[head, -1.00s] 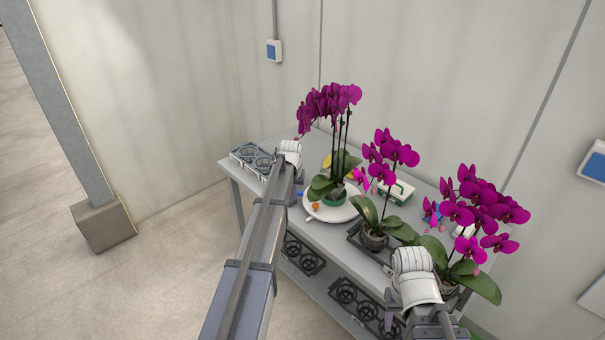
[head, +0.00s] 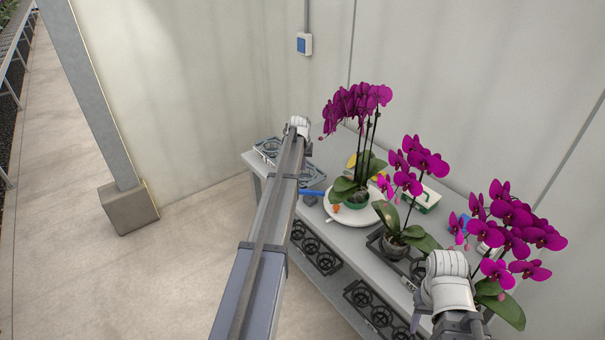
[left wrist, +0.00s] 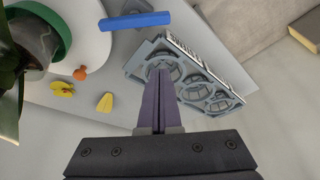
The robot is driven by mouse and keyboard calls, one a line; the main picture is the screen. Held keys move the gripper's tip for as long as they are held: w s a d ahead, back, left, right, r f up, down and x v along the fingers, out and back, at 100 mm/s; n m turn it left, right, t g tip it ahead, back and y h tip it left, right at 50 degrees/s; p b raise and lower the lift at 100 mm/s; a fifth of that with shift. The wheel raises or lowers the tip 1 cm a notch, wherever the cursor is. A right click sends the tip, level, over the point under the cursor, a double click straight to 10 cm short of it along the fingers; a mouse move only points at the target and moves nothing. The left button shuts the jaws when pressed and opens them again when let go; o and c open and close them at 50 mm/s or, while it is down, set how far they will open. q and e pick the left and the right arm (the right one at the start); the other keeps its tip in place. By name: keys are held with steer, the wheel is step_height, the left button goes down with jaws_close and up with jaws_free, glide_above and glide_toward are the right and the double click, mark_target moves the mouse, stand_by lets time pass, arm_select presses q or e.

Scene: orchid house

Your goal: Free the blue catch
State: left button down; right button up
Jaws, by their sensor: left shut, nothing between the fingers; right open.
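A blue bar (head: 312,193) lies on the bench left of the white round saucer (head: 340,219); it also shows at the top of the left wrist view (left wrist: 135,21). I cannot tell whether it is the catch. Another blue piece (head: 464,222) is partly hidden by orchids at the right. My left gripper (left wrist: 160,76) is shut and empty, its fingertips over the near end of a grey ring tray (left wrist: 205,82), apart from the blue bar. In the head view the left fingers are hidden behind the arm. My right gripper (head: 422,306) is low near the bench's front edge, mostly hidden.
Potted magenta orchids (head: 362,105) stand along the bench, blooms close to my right arm. A green and white box (head: 428,201) sits behind them. Yellow pieces (left wrist: 104,102) and an orange piece (left wrist: 80,73) lie near the saucer. More ring trays (head: 316,249) are on the lower shelf.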

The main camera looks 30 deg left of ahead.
mark_target(304, 183)
arm_select(q)
steer(key=b+x, duration=0.8)
steer(key=x, duration=0.1)
steer(key=shift+f, duration=0.2)
steer(key=shift+s+f+b, duration=0.1)
steer(key=shift+f+b, duration=0.25)
steer(key=shift+b, duration=0.25)
steer(key=s, duration=0.1)
steer(key=s+d, duration=0.1)
steer(key=s, duration=0.1)
steer(key=shift+s+d+r+p, duration=0.25)
steer(key=shift+r+p, duration=0.05)
steer(key=shift+r, duration=0.05)
